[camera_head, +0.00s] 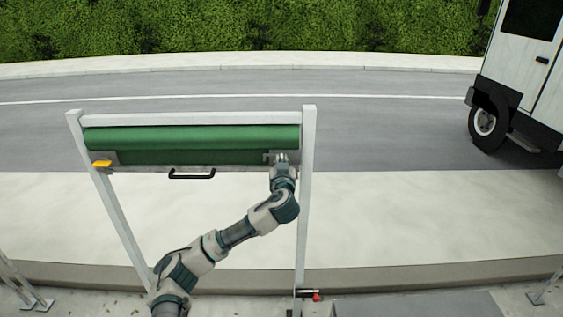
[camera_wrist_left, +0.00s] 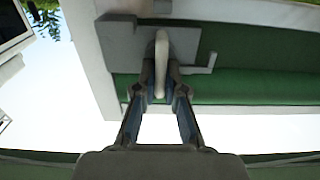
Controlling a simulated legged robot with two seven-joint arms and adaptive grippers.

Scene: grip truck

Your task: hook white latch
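A white latch (camera_wrist_left: 161,58) shows as a narrow upright piece in front of a grey bracket (camera_wrist_left: 190,48) in the left wrist view. My left gripper (camera_wrist_left: 161,82) has its two fingers close on either side of the latch's lower part and appears shut on it. In the head view my left gripper (camera_head: 281,160) is at the right end of the green roll (camera_head: 190,138), by the right post. It hides most of the latch there. My right gripper is in neither view.
A pale frame (camera_head: 308,200) surrounds the green roll. A yellow latch (camera_head: 102,164) is at its left end and a black handle (camera_head: 191,175) hangs below the middle. A white truck (camera_head: 520,75) stands on the road at the right.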

